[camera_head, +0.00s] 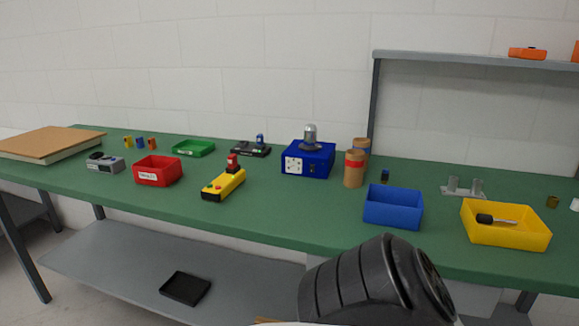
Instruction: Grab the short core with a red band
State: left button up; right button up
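A brown cylindrical core with a red band (354,174) stands upright on the green table, right of the blue box with a dial face. A second brown core (360,142) stands close behind it and is partly hidden. It shows a bluish band, and its top appears higher in the picture. I cannot tell whether the two cores touch. Neither of my grippers is in view. A dark ribbed part at the bottom centre looks like my own arm.
A blue bin (393,207) stands right of the cores, and a yellow bin (506,223) holding a dark-handled tool is farther right. The blue box (308,160) stands left of the cores. A yellow control box (223,184) and red bin (158,171) are farther left.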

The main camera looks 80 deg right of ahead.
aim_at(355, 160)
jog(key=i, duration=1.5)
jog(key=z, duration=2.05)
